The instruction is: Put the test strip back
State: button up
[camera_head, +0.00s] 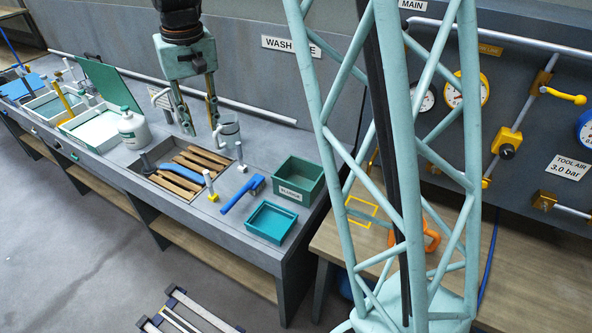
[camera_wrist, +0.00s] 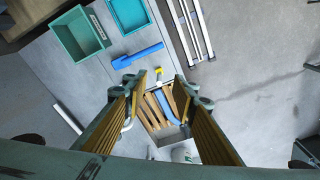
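No thing in view can be told for sure as the test strip. A blue strip-like piece (camera_head: 175,176) lies across wooden slats (camera_head: 205,160) in a recessed basin in the grey bench; it also shows in the wrist view (camera_wrist: 169,103). My gripper (camera_head: 200,128) is above the bench behind the basin, pointing down. In the wrist view my gripper (camera_wrist: 157,85) is open, its two fingers wide apart with nothing between them; the basin shows beyond them.
A blue brush (camera_head: 243,194), a teal tray (camera_head: 270,222) and a green bin (camera_head: 298,184) stand right of the basin. A white bottle (camera_head: 133,128) stands left. A yellow rectangular outline (camera_head: 362,209) shows on the wooden table, partly behind my lattice column.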

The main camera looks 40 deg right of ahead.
jog(key=s+r+t, duration=0.1)
jog(key=s+r, duration=0.6)
jog(key=s, duration=0.3)
jog(key=s+r, duration=0.7)
jog(key=s, duration=0.3)
jog(key=s+n+t, duration=0.1)
jog(key=s, duration=2.2)
jog(key=shift+s+r+t, duration=0.25)
jog(key=shift+s+t, duration=0.05)
jog(key=shift+w+r, duration=0.1)
jog(key=shift+r, duration=0.05)
jog(key=shift+a, duration=0.15)
